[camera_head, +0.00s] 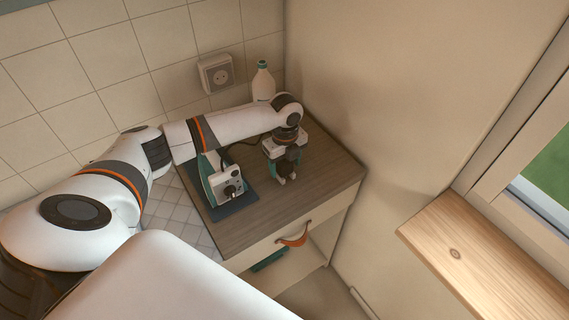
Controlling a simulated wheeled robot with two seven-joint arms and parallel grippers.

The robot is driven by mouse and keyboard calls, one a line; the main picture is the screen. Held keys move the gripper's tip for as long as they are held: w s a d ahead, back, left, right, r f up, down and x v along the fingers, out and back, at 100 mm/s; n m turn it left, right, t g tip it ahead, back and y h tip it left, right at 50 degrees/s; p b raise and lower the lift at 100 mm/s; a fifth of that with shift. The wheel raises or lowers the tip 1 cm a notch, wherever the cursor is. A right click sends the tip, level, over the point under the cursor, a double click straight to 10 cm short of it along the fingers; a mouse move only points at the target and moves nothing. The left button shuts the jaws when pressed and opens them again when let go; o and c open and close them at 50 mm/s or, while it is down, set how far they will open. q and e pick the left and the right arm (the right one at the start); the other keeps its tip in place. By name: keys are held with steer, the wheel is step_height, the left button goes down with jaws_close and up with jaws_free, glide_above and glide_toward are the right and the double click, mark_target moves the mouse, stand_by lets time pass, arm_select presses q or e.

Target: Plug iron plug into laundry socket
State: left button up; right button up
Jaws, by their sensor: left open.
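The laundry socket (217,75) is a white wall outlet on the tiled wall, above the back of the counter. The iron (222,181), white and teal, stands on a dark mat on the counter, partly behind my left arm. A dark cord shows between the iron and my gripper. My left gripper (285,178) is open and points down over the countertop, to the right of the iron. I cannot make out the iron plug; the gripper may hide it. My right gripper is not in view.
A white bottle (263,82) with a teal cap stands at the back of the counter (325,172), right of the socket. A drawer with a leather pull (295,238) is below the front edge. A wooden sill (480,258) juts out at right. The counter's right part is clear.

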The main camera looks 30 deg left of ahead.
mark_target(285, 162)
arm_select(q)
steer(key=shift+f, duration=0.15)
steer(key=c, duration=1)
step_height(285, 162, up, 10)
steer(key=shift+r+b, duration=0.1)
steer(key=shift+b, duration=0.95)
